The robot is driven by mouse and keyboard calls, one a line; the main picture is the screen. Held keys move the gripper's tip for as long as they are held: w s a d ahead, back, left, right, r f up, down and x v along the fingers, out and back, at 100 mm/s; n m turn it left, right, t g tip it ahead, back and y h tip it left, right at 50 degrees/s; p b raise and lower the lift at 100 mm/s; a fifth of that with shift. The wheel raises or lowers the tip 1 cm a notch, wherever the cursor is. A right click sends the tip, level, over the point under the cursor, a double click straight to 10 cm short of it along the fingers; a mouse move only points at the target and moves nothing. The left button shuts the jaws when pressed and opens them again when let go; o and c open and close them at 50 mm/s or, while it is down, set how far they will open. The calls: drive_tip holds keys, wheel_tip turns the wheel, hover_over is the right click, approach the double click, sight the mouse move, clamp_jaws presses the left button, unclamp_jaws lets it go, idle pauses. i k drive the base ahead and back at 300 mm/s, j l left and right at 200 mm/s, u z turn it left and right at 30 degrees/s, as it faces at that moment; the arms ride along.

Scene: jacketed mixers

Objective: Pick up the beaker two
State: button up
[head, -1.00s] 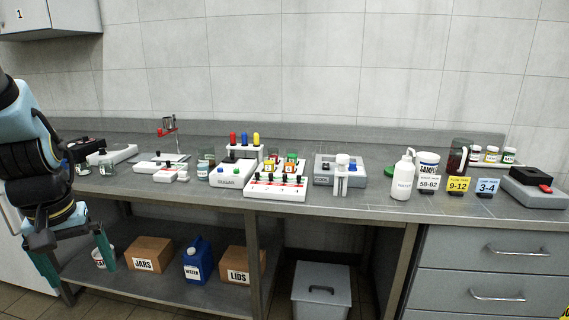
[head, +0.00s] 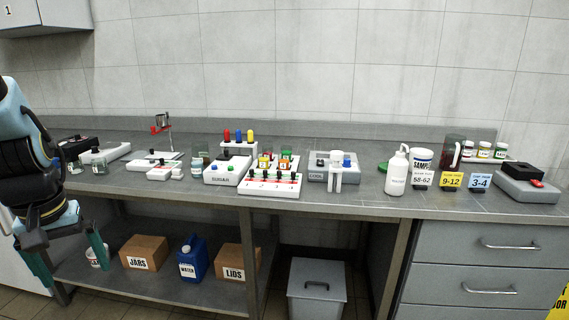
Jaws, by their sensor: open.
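Small clear glass beakers stand on the worktop at the left. One beaker (head: 75,166) is close beside my arm, and another beaker (head: 99,166) is just to its right. A further small labelled glass vessel (head: 197,165) stands near the middle left. The labels are too small to read, so I cannot tell which is beaker two. My gripper (head: 76,274) hangs at the far left with its teal fingers spread and pointing down. It is open and empty, in front of the bench and below the worktop level, apart from the beakers.
Boxes and a blue canister (head: 192,261) sit on the lower shelf.

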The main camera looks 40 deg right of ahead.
sight(76, 165)
drive_tip(key=i+l, duration=0.3)
drive_tip(key=l, duration=0.15)
drive_tip(key=i+l, duration=0.35)
drive_tip(key=l, duration=0.15)
drive_tip(key=i+l+u, duration=0.1)
drive_tip(key=u, duration=0.4)
drive_tip(key=l+u, duration=0.25)
drive_tip(key=u, duration=0.25)
drive_tip(key=i+l+u, duration=0.1)
drive_tip(key=u, duration=0.35)
drive_tip(key=l+u, duration=0.1)
drive_tip(key=u, duration=0.75)
